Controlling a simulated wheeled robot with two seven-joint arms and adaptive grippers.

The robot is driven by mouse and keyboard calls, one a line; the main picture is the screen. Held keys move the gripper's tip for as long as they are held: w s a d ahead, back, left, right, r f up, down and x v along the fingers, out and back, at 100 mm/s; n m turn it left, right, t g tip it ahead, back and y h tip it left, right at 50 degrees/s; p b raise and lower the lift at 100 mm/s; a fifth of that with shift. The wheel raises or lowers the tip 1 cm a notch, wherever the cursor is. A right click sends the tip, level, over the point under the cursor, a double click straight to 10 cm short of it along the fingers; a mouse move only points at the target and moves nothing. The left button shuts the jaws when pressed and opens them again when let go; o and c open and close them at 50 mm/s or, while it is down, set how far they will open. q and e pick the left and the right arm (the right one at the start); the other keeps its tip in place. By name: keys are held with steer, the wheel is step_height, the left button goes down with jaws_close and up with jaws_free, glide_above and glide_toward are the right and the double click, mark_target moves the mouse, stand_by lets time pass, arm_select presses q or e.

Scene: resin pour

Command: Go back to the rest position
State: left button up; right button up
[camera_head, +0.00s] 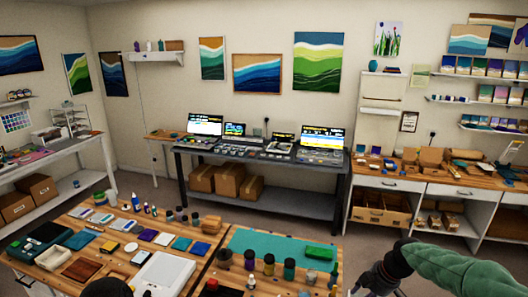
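My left gripper is not clearly seen. A dark rounded shape shows at the bottom edge left of centre, and I cannot tell what it is. The front wooden workbench (213,262) carries a teal mat (275,243), a green block (319,253), several dark bottles (289,269) and a white tray (163,275).
Small bottles, cups and colour samples crowd the workbench's left part. A dark desk (262,156) with screens stands at the back wall, with cardboard boxes (228,182) below. A white cabinet (455,196) stands at right. Grey floor (300,222) is clear between the bench and desk.

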steer(key=s+a+f+m, duration=0.3)
steer(key=f, duration=0.4)
steer(key=s+a+f+m+g, duration=0.1)
steer(key=s+a+f+m, duration=0.15)
steer(key=f, duration=0.55)
steer(key=s+a+f+m, duration=0.2)
steer(key=a+f+m, duration=0.15)
steer(key=f, duration=0.35)
steer(key=s+a+f+m+g, duration=0.1)
steer(key=s+a+f+m, duration=0.35)
steer(key=s, duration=0.45)
steer(key=s+a+f+m, duration=0.4)
steer(key=s+f, duration=0.1)
steer(key=s, duration=0.5)
arm_select(q)
step_height(320, 180, down, 16)
steer(key=b, duration=1.5)
steer(key=shift+w+b, duration=0.3)
steer(key=shift+b, duration=0.1)
arm_select(e)
step_height(320, 180, down, 14)
steer(key=w+a+n, duration=0.1)
steer(key=a, duration=0.1)
steer(key=shift+w+f+y, duration=0.2)
steer(key=shift+w+y, duration=0.1)
steer(key=shift+w, duration=0.05)
